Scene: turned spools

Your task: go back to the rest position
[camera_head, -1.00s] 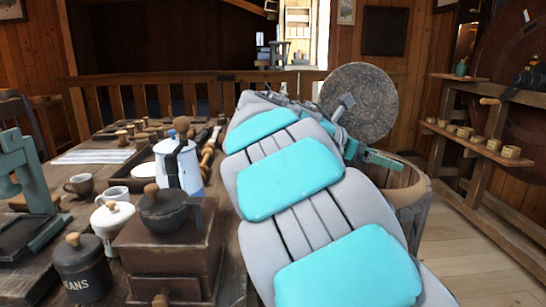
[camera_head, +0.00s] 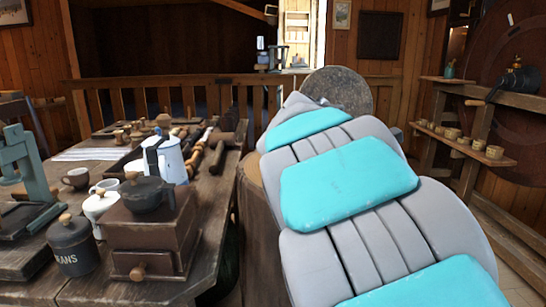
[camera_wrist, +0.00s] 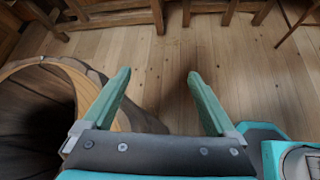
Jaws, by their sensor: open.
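My gripper (camera_wrist: 158,75) shows in the wrist view with its two green fingers apart and nothing between them. It hangs over the bare plank floor (camera_wrist: 170,60), to the right of a round wooden barrel (camera_wrist: 125,112). In the head view my grey and turquoise arm stretches away at the right of the table and hides the gripper.
A wooden table (camera_head: 215,200) at the left holds a coffee grinder (camera_head: 150,235), a dark canister (camera_head: 73,247), a white pot (camera_head: 165,157) and several turned pieces. A railing (camera_head: 200,85) runs behind. A shelf (camera_head: 465,145) with small pots stands at right.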

